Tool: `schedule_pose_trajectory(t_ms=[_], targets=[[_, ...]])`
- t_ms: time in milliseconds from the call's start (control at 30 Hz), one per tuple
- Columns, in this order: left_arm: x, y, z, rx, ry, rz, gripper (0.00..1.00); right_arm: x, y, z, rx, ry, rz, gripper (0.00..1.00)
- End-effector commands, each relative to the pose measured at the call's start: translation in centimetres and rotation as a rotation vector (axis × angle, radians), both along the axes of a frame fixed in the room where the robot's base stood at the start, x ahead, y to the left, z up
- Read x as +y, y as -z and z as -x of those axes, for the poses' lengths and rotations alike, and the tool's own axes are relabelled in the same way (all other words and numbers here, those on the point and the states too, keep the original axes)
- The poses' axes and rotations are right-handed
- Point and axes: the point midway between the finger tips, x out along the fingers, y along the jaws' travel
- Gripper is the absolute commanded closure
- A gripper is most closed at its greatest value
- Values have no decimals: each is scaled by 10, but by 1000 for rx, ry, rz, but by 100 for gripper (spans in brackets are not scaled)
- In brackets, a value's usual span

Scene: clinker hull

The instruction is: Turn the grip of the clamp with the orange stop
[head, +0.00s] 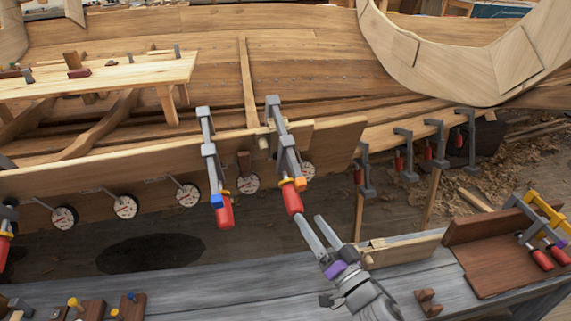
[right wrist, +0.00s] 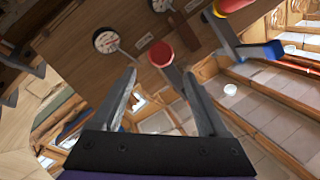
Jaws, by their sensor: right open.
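The clamp with the orange stop (head: 300,184) hangs on the plank's upper edge in the head view, its grey bar slanting down. Its red grip (head: 291,198) points down at my right gripper (head: 309,220). My right gripper is open and empty, its fingertips just below the grip. In the right wrist view, a red grip end (right wrist: 160,53), apparently the same grip, shows just beyond and between the fingertips (right wrist: 159,76). I cannot tell whether they touch. The orange stop is not clear there. My left gripper is not in view.
A clamp with a blue stop (head: 217,201) and red grip hangs close at left; its blue stop also shows in the right wrist view (right wrist: 272,51). Round dials (head: 188,195) line the plank (head: 90,180). The grey bench (head: 220,285) lies below, with wooden blocks (head: 428,302) on it.

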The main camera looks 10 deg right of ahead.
Motion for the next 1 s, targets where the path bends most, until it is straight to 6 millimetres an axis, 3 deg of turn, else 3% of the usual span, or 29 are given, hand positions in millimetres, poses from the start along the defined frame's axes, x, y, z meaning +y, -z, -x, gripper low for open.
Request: schedule_pose_trajectory(t_ms=[33,133,400,733,1000], targets=[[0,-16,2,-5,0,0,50,2,-12,0,-24,29,43,24],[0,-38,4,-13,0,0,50,2,-21,-1,-57,109,161,24],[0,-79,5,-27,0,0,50,12,-17,3,-39,224,475,24],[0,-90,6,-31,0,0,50,22,-5,1,-10,226,616,24],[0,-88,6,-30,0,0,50,28,-4,-43,-11,226,616,24]])
